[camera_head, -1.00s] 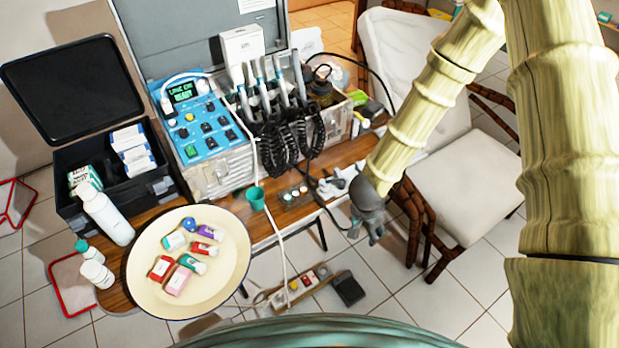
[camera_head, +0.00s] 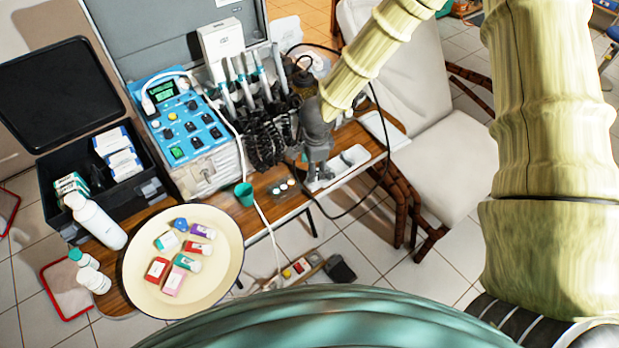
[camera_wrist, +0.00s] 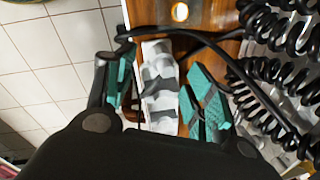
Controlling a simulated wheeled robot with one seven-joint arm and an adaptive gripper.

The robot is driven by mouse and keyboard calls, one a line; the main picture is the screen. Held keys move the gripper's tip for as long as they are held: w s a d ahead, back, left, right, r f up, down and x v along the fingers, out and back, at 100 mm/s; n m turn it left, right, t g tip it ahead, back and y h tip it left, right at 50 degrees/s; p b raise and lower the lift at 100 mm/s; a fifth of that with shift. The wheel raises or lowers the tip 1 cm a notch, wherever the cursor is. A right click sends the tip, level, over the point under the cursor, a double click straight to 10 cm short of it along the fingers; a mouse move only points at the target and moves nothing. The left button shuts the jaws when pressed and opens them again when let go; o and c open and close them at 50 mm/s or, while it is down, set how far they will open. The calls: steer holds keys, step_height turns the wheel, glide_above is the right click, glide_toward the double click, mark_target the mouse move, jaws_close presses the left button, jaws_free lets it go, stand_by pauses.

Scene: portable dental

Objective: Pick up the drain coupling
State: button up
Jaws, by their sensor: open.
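A white-and-grey stepped piece (camera_wrist: 160,98), likely the drain coupling, lies on the wooden table between my fingers in the wrist view. My gripper (camera_wrist: 162,80) is open, with a teal-padded finger on each side of it. I cannot tell whether either finger touches it. In the head view my gripper (camera_head: 318,178) points down at the table's right part, beside a white flat item (camera_head: 352,163). The coupling cannot be made out clearly there, as my gripper covers part of that spot.
Black coiled cords (camera_wrist: 270,75) hang close to the right finger, and a dark cable crosses near the fingertips. The blue control unit (camera_head: 185,125) and a green cup (camera_head: 244,192) stand to the left. A round cream tray (camera_head: 222,275) holds several small items. A white chair (camera_head: 435,160) stands right.

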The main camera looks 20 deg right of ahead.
steer(key=shift+w+a+f+p, duration=0.1)
steer(key=shift+f+p, duration=0.1)
steer(key=shift+f, duration=0.8)
steer(key=shift+w+f+p, duration=0.1)
steer(key=shift+f+p, duration=0.05)
steer(key=shift+f, duration=0.9)
steer(key=shift+w+a+f+p, duration=0.1)
steer(key=shift+f+p, duration=0.1)
steer(key=shift+f, duration=0.8)
steer(key=shift+c, duration=0.2)
steer(key=c, duration=1.1)
steer(key=shift+r+b, duration=0.35)
steer(key=shift+r, duration=1.2)
steer(key=shift+s+r, duration=0.15)
steer(key=shift+r, duration=0.05)
steer(key=s+a+b, duration=0.1)
steer(key=s+b, duration=0.1)
steer(key=s, duration=0.3)
steer(key=s+a+r+b, duration=0.1)
steer(key=s+a+b, duration=0.1)
steer(key=s, duration=0.3)
steer(key=s+a+b, duration=0.1)
steer(key=s+b, duration=0.1)
steer(key=s, duration=0.3)
steer(key=shift+a+r, duration=0.15)
steer(key=shift+r, duration=0.15)
